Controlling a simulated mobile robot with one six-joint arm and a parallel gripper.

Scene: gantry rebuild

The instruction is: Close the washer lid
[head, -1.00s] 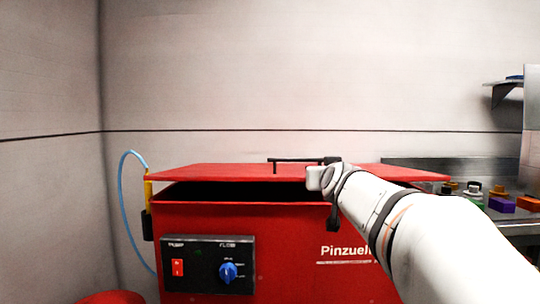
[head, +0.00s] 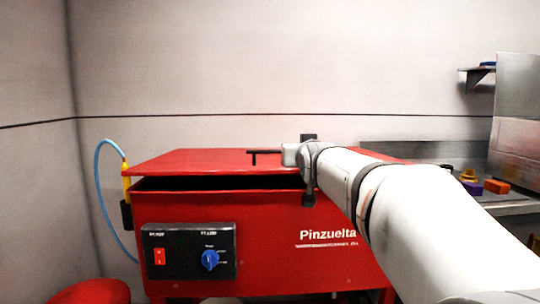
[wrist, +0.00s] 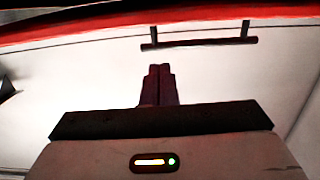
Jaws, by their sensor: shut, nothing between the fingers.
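The red washer stands in the head view, with its front face (head: 270,260) toward me. Its red lid (head: 190,160) is partly open: a dark gap (head: 220,184) shows between the lid's front edge and the body. A black bar handle (head: 264,152) sits on the lid, left of my arm's end. In the wrist view the handle (wrist: 200,42) and a red lid edge (wrist: 120,22) show at the top. My gripper (wrist: 160,68) is shut and empty, its fingertips just short of the handle in the picture. Its fingers are mostly hidden behind my arm in the head view.
A control panel (head: 188,251) with a blue knob is on the washer's front. A blue hose (head: 99,190) loops at its left. A red round object (head: 92,292) is at lower left. A counter (head: 505,205) with coloured blocks and a shelf (head: 478,70) are at right.

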